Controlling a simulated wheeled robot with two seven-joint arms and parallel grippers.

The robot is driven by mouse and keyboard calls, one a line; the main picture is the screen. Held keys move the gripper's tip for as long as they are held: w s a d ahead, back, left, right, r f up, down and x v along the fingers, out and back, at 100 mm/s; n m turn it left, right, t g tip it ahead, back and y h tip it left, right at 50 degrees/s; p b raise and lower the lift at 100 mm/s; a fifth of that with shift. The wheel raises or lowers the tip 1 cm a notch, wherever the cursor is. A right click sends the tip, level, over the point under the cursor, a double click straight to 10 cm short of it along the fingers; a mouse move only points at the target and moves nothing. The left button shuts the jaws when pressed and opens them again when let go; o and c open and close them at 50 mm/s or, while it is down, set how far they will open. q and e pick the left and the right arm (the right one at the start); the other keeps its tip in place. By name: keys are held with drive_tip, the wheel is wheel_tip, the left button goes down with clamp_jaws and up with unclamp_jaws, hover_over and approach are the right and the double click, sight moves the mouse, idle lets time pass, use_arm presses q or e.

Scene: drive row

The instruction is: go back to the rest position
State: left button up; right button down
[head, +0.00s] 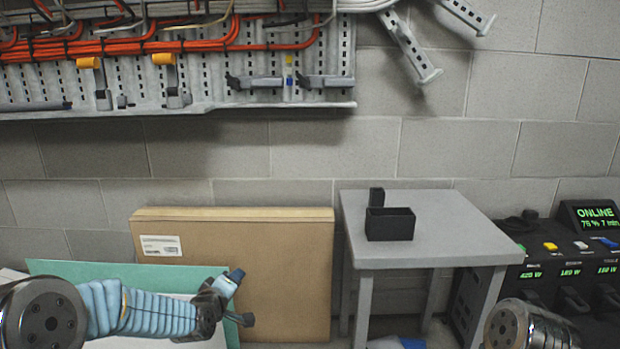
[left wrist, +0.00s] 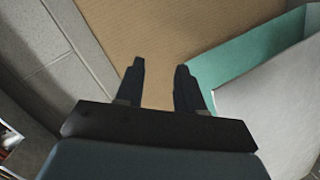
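My left gripper (head: 240,298) is at the lower left of the head view, in front of the teal panel and the cardboard box. In the left wrist view its two dark fingers (left wrist: 160,85) stand apart with nothing between them; cardboard shows behind the gap. My right arm shows only as a rounded grey link at the bottom right of the head view; its gripper is out of frame.
A flat cardboard box (head: 290,270) leans on the block wall behind a teal panel (head: 75,268). A grey table (head: 450,225) holds black open boxes (head: 390,224). A black console (head: 560,262) with a lit display stands right. A cable rack (head: 210,80) hangs above.

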use_arm(q)
drive_tip(key=s+d+f+m+g, duration=0.25)
drive_tip(key=s+f, duration=0.45)
drive_tip(key=f, duration=0.4)
drive_tip(key=s+d+f+m+g, duration=0.1)
drive_tip(key=s+f+g, duration=0.4)
drive_tip(key=f, duration=0.5)
drive_tip(key=s+d+f+m+g+h, duration=0.15)
drive_tip(key=s+f, duration=0.25)
drive_tip(key=s, duration=0.4)
drive_tip(key=s+d+f+m+g, duration=0.15)
drive_tip(key=s+f, duration=0.25)
drive_tip(key=s, duration=0.4)
drive_tip(key=s+d+f+m+g, duration=0.1)
drive_tip(key=s+f+m+g, duration=0.2)
drive_tip(key=s, duration=0.5)
wheel_tip(320, 180, up, 17)
drive_tip(key=n+p, duration=0.1)
drive_tip(key=p, duration=1.6)
drive_tip(key=shift+s+h+p, duration=0.2)
drive_tip(key=shift+h+p, duration=0.1)
drive_tip(key=shift+h, duration=0.05)
